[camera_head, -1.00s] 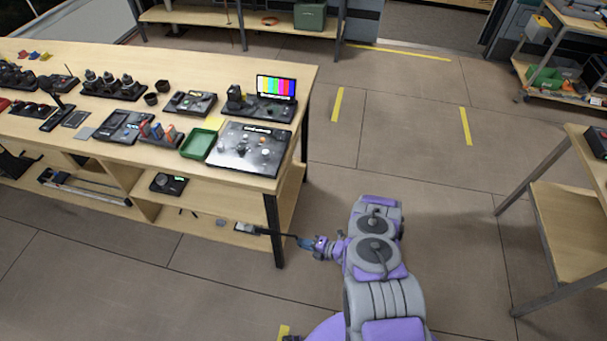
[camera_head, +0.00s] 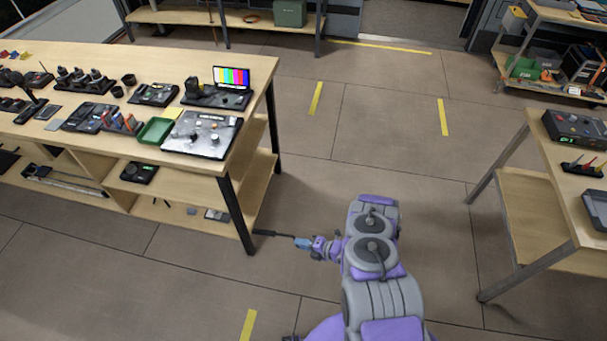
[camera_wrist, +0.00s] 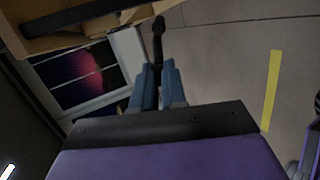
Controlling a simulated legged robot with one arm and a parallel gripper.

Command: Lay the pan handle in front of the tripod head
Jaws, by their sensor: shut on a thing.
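My gripper (camera_head: 303,242) is shut on the pan handle (camera_head: 274,234), a thin black rod that points left from the fingers. The handle is held in the air beside the workbench's front right leg, its far tip close to that leg in the picture. In the wrist view the handle (camera_wrist: 158,38) sticks out ahead, with a rounded dark end, from between the blue fingers of my gripper (camera_wrist: 158,80). I cannot pick out the tripod head with certainty among the small dark items.
The workbench (camera_head: 190,185) at left carries several dark devices, a green tray (camera_head: 154,131) and a colour-bar monitor (camera_head: 231,77). Its lower shelf (camera_head: 180,212) holds a few items. A second table (camera_head: 540,225) stands at right. Open floor (camera_head: 350,130) lies between.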

